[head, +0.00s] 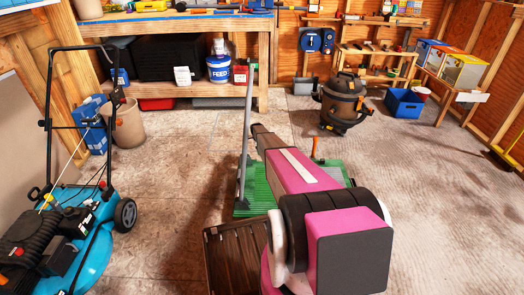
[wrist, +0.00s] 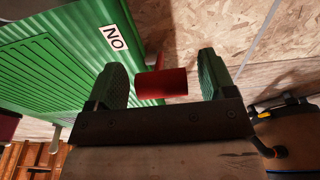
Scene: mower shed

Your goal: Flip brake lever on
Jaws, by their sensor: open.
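In the wrist view, a red cylindrical grip (wrist: 161,84) lies between the two dark green ridged fingers of my gripper (wrist: 162,78). The fingers are open, with a gap on each side of the grip. Beyond it, a green ribbed housing (wrist: 45,62) carries a white label (wrist: 113,37) whose letters read "NO" in this rotated view. In the head view, the green machine (head: 250,190) stands ahead, partly hidden behind my arm. An orange upright piece (head: 314,150) rises at its right side; I cannot tell if it is the red grip.
A blue mower (head: 95,240) stands at the left. A grey upright bar (head: 245,135) rises from the green machine, close left of my arm. A dark brown slatted box (head: 228,255) is below. A shop vacuum (head: 342,102) stands behind. The floor at right is clear.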

